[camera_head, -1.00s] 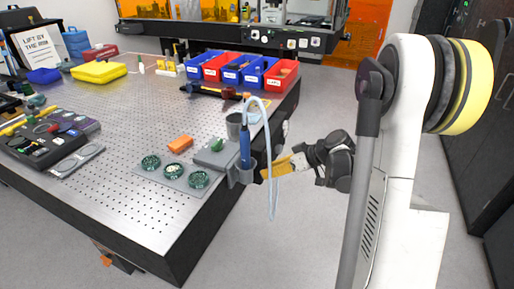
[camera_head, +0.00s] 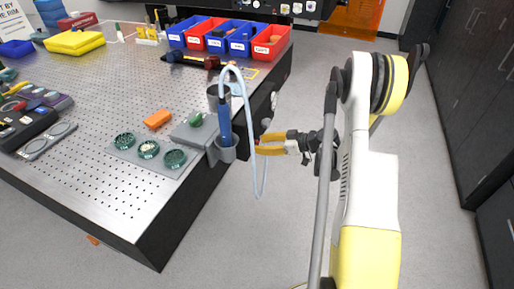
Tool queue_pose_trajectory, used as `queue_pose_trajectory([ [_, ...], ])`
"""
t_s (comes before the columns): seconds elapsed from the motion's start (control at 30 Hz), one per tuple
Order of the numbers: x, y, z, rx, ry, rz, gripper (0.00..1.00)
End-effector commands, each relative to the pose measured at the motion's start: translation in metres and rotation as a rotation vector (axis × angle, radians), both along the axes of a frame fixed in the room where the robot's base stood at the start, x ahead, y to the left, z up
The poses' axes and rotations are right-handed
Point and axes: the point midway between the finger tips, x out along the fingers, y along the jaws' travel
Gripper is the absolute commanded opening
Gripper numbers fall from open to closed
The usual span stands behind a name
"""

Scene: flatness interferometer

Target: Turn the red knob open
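My gripper (camera_head: 262,144) is at the right side of the metal table (camera_head: 100,185), its yellow fingers pointing left toward the table's dark side face. The two fingers look spread, one above the other, with a gap between them. A small reddish spot shows at the fingertips; it may be the red knob, but it is too small and too covered to be sure. I cannot tell whether the fingers touch it. A pale round fitting (camera_head: 273,101) sits on the same side face, above the gripper.
A blue tool (camera_head: 224,125) stands in a grey holder (camera_head: 226,155) at the table edge, and its pale hose (camera_head: 262,175) loops down close to the fingers. Red and blue bins (camera_head: 270,42) stand at the back. The floor right of my arm is clear.

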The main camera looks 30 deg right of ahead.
Motion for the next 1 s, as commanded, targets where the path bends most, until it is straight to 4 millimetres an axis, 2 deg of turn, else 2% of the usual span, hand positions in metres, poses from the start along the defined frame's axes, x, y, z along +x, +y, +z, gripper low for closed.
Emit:
queue_pose_trajectory([
  [0.2,0.014,0.011,-0.008,0.001,0.001,0.0,0.36],
  [0.47,0.016,0.012,-0.007,0.001,0.001,0.0,0.36],
  [0.5,0.016,0.012,-0.007,0.001,0.001,0.0,0.32],
  [0.57,0.015,0.012,-0.007,0.001,0.001,0.0,0.14],
  [0.6,0.015,0.012,-0.007,0.001,0.001,0.0,0.01],
  [1.0,0.016,0.012,-0.007,0.011,0.009,0.0,0.0],
])
